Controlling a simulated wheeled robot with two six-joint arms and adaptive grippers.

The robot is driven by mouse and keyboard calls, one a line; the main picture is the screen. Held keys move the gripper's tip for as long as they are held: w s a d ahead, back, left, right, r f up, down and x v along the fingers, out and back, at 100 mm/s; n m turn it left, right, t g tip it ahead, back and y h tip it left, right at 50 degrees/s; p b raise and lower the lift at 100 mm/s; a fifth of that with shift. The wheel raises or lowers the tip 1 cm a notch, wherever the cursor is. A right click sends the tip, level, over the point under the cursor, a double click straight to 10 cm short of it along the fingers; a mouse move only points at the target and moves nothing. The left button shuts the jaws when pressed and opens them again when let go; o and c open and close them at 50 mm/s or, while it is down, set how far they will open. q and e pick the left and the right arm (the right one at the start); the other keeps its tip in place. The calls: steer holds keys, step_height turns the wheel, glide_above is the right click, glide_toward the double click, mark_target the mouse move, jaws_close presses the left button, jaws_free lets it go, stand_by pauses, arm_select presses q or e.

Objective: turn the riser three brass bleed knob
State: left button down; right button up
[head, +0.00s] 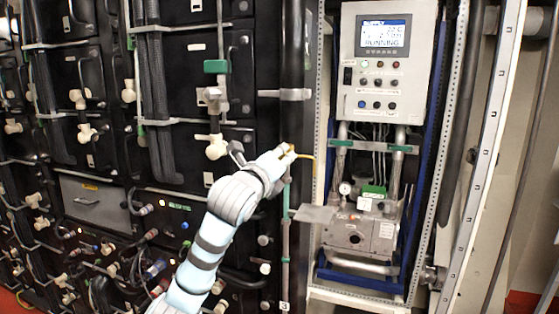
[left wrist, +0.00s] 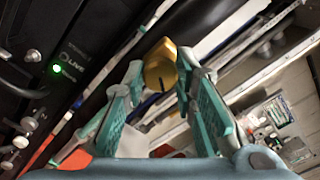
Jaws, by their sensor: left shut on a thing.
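The brass bleed knob (left wrist: 160,66) shows in the left wrist view between my fingertips, as a gold rounded body with a dark line on its face. My left gripper (left wrist: 161,80) is shut on it, a teal-padded finger on each side. In the head view my left gripper (head: 287,151) is at the thin riser pipe (head: 286,215) right of the black battery racks. There the fingers cover most of the knob. A small tag marked 3 (head: 284,306) is low on this pipe. My right gripper is in neither view.
Black battery racks (head: 190,80) with pale valves and hoses fill the left. A grey control cabinet (head: 377,60) with a lit display stands right, above a pump unit (head: 362,232). A grey plate (head: 314,214) juts out just below my gripper. A green light (left wrist: 57,68) glows in the wrist view.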

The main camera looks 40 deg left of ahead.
arm_select(q)
steer(key=m, duration=1.1)
steer(key=shift+r, duration=0.25)
steer(key=shift+m, duration=0.3)
steer(key=c, duration=1.7)
jaws_free()
steer(key=o, duration=0.4)
steer(key=shift+a, duration=0.1)
steer(key=shift+c, duration=0.2)
steer(key=shift+o, duration=0.2)
steer(key=shift+a+f, duration=0.15)
steer(key=shift+a, duration=0.05)
